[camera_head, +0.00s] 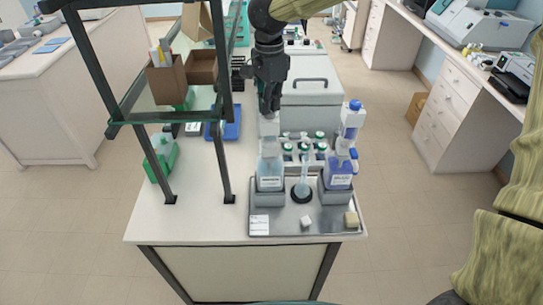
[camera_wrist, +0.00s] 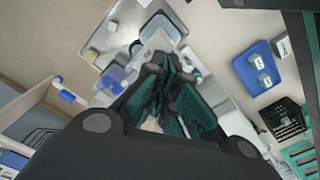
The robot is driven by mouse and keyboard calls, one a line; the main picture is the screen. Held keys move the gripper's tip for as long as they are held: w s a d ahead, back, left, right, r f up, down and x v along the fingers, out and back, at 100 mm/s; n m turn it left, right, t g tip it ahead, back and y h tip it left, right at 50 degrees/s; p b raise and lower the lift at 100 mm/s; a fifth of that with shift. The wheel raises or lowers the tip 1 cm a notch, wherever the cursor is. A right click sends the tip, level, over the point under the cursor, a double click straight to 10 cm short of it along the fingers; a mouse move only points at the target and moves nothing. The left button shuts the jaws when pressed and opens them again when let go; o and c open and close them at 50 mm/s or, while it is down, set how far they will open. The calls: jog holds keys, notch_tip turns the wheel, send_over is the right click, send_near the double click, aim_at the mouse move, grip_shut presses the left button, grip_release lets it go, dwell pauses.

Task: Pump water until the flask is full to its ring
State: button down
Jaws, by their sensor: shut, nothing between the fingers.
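A tray (camera_head: 290,230) at the bench's front end holds two labelled bottles in grey blocks. The left bottle (camera_head: 270,170) holds pale bluish liquid and has a whitish top (camera_head: 268,125). The right bottle (camera_head: 338,170) holds violet-blue liquid and has a blue cap. Between them stands a small narrow-necked flask (camera_head: 303,180) on a dark round base; its ring and liquid level are too small to tell. My gripper (camera_head: 268,110) points down, shut and empty, right over the left bottle's top; I cannot tell whether they touch. In the wrist view my shut fingers (camera_wrist: 160,85) hide much of the bottle area.
A rack of green-capped bottles (camera_head: 303,150) stands just behind the flask. A large grey-white box (camera_head: 310,95) is behind it. A dark shelf frame (camera_head: 100,90) rises at left. A blue tray (camera_head: 231,128) lies nearby, also in the wrist view (camera_wrist: 247,75). Two small blocks lie on the tray's front.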

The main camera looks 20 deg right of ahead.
jog(key=shift+f, duration=0.9)
jog(key=shift+f+p, duration=0.1)
jog(key=shift+p, duration=0.35)
dwell(1.4)
jog(key=shift+r+p, duration=1.2)
jog(key=shift+p, duration=0.25)
jog(key=shift+r, duration=2)
jog(key=shift+f, duration=0.35)
jog(key=shift+f, duration=0.35)
